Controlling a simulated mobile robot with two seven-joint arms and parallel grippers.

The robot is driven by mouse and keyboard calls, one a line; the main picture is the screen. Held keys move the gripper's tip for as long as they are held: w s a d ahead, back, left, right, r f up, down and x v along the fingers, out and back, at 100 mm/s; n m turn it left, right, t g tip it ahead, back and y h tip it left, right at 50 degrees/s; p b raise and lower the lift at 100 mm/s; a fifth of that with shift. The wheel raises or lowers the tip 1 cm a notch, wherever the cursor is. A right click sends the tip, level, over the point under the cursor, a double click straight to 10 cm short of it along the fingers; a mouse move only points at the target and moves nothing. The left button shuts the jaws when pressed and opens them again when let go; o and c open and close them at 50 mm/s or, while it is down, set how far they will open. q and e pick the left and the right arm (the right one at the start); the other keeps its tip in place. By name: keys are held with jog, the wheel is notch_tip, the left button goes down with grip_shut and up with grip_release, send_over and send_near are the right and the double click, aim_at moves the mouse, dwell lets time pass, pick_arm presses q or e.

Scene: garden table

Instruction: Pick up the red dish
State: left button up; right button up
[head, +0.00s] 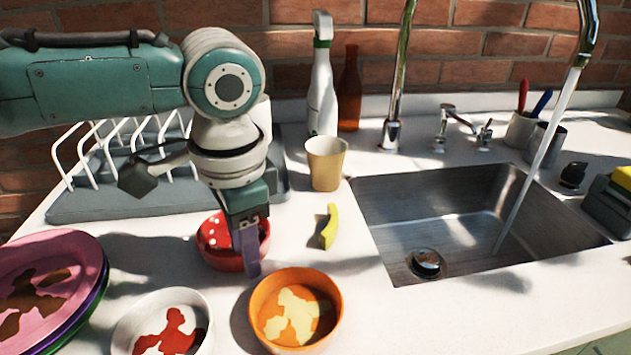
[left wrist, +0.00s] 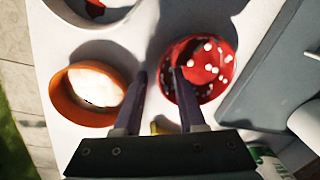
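The red dish (head: 214,257), a round bowl with white bits inside, stands on the white counter, partly hidden behind my left gripper in the head view. It also shows in the left wrist view (left wrist: 216,85). My left gripper (head: 249,262) points down at the dish's right side. In the left wrist view the two purple fingers (left wrist: 160,74) are apart with nothing held between them. One finger overlaps the dish's inside, and the other is outside its rim, towards the orange bowl. I cannot tell whether either finger touches the dish. My right gripper is not in view.
An orange bowl (head: 258,333) and a white bowl (head: 122,331) stand in front. Stacked plates (head: 87,262) are at left. A yellow piece (head: 329,228) and tan cup (head: 326,163) are right of the dish. The drying rack (head: 110,205) is behind; the sink (head: 455,215) is right.

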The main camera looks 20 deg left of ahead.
pick_arm(q)
grip_shut()
dwell(1.3)
